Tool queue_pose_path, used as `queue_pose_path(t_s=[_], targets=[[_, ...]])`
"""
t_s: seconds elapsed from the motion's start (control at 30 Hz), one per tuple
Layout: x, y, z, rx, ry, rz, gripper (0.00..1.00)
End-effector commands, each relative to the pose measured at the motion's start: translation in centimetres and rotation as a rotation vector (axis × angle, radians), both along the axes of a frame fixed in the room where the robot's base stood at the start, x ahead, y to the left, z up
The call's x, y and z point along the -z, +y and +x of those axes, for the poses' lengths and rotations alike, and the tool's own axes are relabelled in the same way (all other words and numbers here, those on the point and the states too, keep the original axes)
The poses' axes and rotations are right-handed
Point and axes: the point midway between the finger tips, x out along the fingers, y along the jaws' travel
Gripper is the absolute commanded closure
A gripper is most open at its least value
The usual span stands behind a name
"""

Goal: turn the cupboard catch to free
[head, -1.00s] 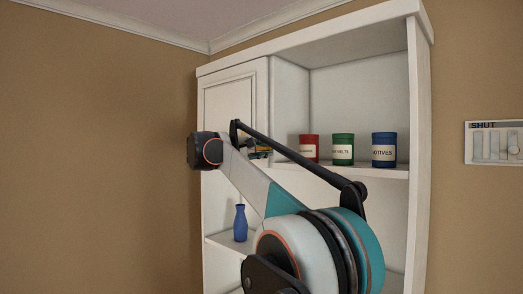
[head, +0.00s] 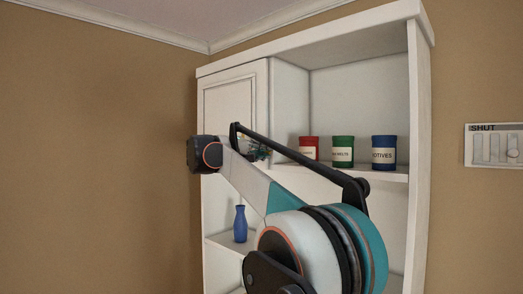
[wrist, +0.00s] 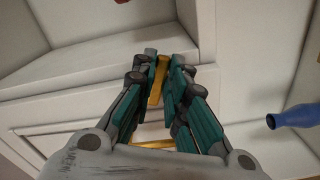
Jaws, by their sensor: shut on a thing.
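The cupboard door (head: 228,100) is a white framed panel at the upper left of the shelf unit, and it looks closed. In the wrist view my gripper (wrist: 163,70) has its teal and grey fingers closed on the brass-yellow catch (wrist: 156,85), a narrow bar between the fingertips. Another brass-yellow strip (wrist: 155,144) shows lower down, between the finger bases; I cannot tell if it joins the catch. In the head view my arm hides most of my gripper (head: 258,150) and the catch.
Red (head: 308,148), green (head: 343,151) and blue (head: 384,152) labelled tins stand on the open shelf right of the door. A blue vase (head: 240,224) stands on the lower shelf, and also shows in the wrist view (wrist: 290,118). A wall panel (head: 494,144) reads SHUT.

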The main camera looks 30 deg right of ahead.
Motion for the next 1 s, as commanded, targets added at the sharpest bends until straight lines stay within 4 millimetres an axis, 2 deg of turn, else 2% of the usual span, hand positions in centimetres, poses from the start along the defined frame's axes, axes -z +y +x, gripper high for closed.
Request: queue_pose_path(t_s=[1.0], targets=[[0.18,0.01,0.01,0.002,-0.876,0.321,1.0]])
